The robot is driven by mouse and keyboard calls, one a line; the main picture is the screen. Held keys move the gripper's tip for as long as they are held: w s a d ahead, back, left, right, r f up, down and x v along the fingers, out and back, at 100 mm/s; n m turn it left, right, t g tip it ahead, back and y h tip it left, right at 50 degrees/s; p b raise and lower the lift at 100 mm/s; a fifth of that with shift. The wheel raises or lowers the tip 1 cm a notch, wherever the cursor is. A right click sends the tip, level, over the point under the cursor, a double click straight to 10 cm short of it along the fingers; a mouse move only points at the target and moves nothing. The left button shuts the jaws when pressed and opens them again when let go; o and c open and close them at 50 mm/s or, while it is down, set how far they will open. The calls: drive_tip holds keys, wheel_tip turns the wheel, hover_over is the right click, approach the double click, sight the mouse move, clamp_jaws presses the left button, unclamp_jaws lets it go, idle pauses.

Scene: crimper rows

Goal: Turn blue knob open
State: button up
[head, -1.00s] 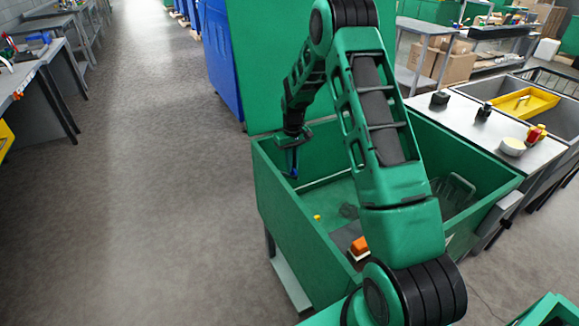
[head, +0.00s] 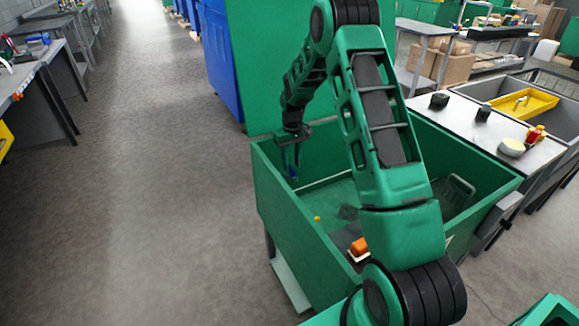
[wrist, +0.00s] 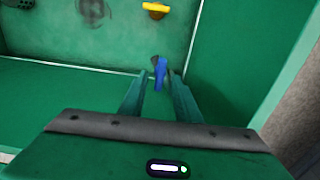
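The blue knob (wrist: 160,73) shows in the wrist view near the fingertips, low in the green basin. My gripper (wrist: 157,84) is open, with one finger on each side of the knob; a gap shows beside it. I cannot tell whether the tips reach past the knob or stop short of it. In the head view my gripper (head: 291,158) points down inside the far left corner of the basin (head: 265,200), and a bit of the blue knob (head: 293,172) shows at its fingers.
A yellow knob (wrist: 156,8) sits near the blue one, also seen in the head view (head: 317,218). An orange object (head: 358,246) is nearer in the basin. The basin's walls stand close around my gripper. A counter (head: 470,120) with a bowl (head: 512,147) is at the right.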

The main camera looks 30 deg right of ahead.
sight(291, 168)
wheel_tip(291, 168, up, 9)
drive_tip(key=shift+r, duration=0.2)
idle(0.6)
